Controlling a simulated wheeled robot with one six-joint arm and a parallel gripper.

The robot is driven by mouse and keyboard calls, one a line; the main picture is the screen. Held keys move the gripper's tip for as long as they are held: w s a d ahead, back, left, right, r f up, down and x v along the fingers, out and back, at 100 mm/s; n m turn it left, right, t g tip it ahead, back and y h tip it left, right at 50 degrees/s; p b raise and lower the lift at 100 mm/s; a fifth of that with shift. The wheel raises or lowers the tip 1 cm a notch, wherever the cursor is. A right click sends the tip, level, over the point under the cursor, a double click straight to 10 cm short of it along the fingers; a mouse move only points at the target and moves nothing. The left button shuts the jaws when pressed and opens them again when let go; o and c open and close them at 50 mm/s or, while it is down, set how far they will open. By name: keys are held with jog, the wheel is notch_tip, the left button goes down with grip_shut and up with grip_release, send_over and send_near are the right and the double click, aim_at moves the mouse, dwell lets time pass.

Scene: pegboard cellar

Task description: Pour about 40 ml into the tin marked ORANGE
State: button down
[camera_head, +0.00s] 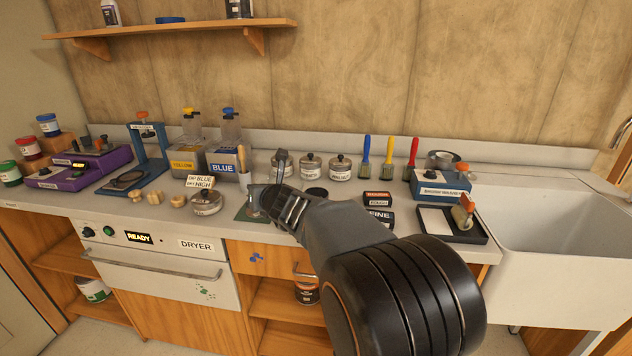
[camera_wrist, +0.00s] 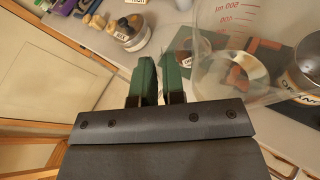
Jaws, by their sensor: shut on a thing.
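In the wrist view, a clear measuring jug (camera_wrist: 228,28) with red graduation marks stands out just right of my gripper (camera_wrist: 161,85). The jaws have green pads and are closed on the jug, though the exact place of grip is hard to see. I cannot tell how much liquid is in the jug. The tin marked ORANGE (camera_wrist: 307,72) is at the right edge, partly cut off, beside the jug. In the head view my gripper (camera_head: 268,203) is over the counter by a green mat (camera_head: 246,215), and my own arm hides much there.
A lidded tin (camera_head: 207,203) and small wooden pieces (camera_head: 156,197) stand left of the gripper. The BLUE container (camera_head: 223,160), lidded tins (camera_head: 340,168) and brushes (camera_head: 388,158) stand behind. Dark boxes (camera_head: 378,217), a roller tray (camera_head: 450,225) and the sink (camera_head: 560,225) are to the right.

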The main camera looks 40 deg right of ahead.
jog(key=s+d+r+m+t+y+p, duration=0.1)
jog(key=d+r+m+p, duration=0.5)
jog(key=p, duration=1)
jog(key=shift+d+r+t+y, duration=0.3)
jog(key=shift+d+r+y, duration=0.05)
jog(key=shift+y, duration=0.35)
jog(key=shift+d+r+p, duration=0.2)
jog(key=shift+p, duration=0.1)
jog(key=shift+d+r+m+p, duration=0.35)
jog(key=shift+m+p, duration=0.15)
jog(key=shift+p, duration=0.1)
jog(key=shift+s+d+r+m+p, duration=0.1)
jog(key=shift+d+r+m+p, duration=0.1)
jog(key=shift+d+m+p, duration=0.15)
jog(key=shift+a+y, duration=0.2)
jog(key=shift+y, duration=0.1)
jog(key=shift+a, duration=1.2)
